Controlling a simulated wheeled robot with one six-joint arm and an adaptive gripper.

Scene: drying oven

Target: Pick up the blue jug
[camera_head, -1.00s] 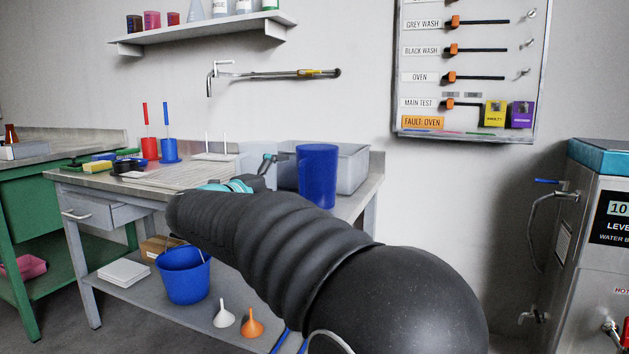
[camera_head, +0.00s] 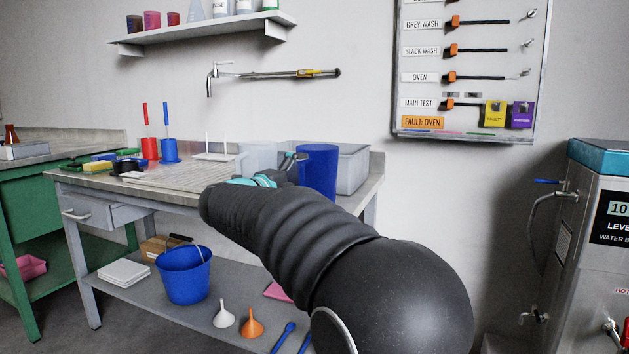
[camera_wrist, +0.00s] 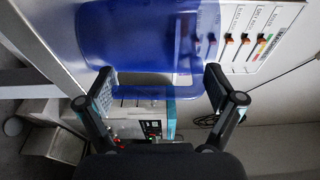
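The blue jug (camera_head: 318,172) stands upright on the grey bench at its right end, its lower part partly behind my arm. My gripper (camera_head: 295,160) is at the jug's left side in the head view. In the wrist view the jug (camera_wrist: 135,40) fills the upper middle, and a blue band that looks like its handle (camera_wrist: 158,97) lies between the two fingers. My gripper (camera_wrist: 160,88) is open there, its fingers wide apart on either side of the band. I cannot tell whether a finger touches the jug.
A pale translucent container (camera_head: 258,157) stands left of the jug and a grey bin (camera_head: 353,168) stands behind it. A tap (camera_head: 212,78) sticks out of the wall above. A blue bucket (camera_head: 184,275) and two funnels (camera_head: 252,323) are on the lower shelf.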

